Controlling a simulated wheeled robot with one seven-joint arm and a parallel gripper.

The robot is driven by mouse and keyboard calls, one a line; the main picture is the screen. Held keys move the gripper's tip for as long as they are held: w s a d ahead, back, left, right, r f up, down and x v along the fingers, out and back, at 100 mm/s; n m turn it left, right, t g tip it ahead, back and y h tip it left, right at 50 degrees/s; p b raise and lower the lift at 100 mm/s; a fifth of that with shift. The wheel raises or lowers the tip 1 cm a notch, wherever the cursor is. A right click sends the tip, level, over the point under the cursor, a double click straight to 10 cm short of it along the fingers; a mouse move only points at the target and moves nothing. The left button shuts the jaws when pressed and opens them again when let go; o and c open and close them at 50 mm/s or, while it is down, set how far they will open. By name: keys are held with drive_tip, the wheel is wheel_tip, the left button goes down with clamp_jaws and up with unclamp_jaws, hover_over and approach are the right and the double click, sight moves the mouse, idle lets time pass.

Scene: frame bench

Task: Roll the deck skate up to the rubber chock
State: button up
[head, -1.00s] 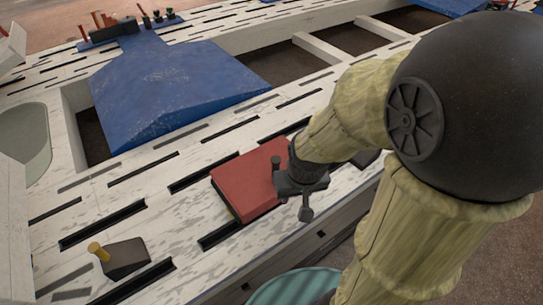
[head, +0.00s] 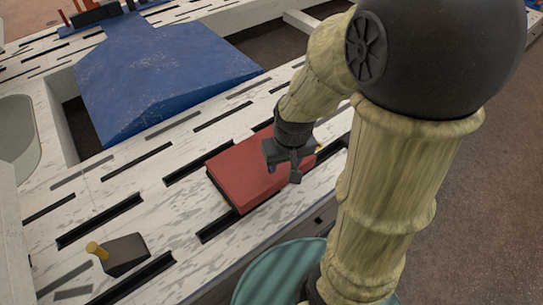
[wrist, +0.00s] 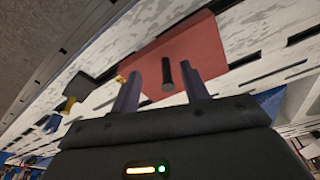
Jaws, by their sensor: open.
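The deck skate appears to be the flat red block (head: 245,175) on the pale slotted bench; the wrist view shows its red top (wrist: 195,45). A dark upright post (wrist: 167,78) on it stands between my spread fingers. My gripper (head: 284,168) is open over the skate and hides the post in the head view. I cannot tell whether a finger touches the post. A dark wedge with a yellow knob (head: 126,255), at lower left, looks like a rubber chock. Another dark block (wrist: 80,87) with yellow parts lies beyond the skate's other end. I cannot tell which is the chock.
Long dark slots run along the bench top (head: 85,190). A blue cover (head: 165,75) lies behind the skate. Bare bench separates the skate from the lower-left wedge. The bench's front edge is close below the skate. My arm hides the bench to the right.

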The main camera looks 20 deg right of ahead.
drive_tip(key=w+r+n+g+p, duration=0.2)
drive_tip(key=w+p, duration=1)
drive_tip(key=shift+r, duration=0.3)
drive_tip(key=shift+w+f, duration=0.1)
wheel_tip(320, 180, down, 17)
drive_tip(key=b, duration=0.3)
drive_tip(key=shift+f+b, duration=0.1)
drive_tip(key=shift+b, duration=0.2)
clamp_jaws()
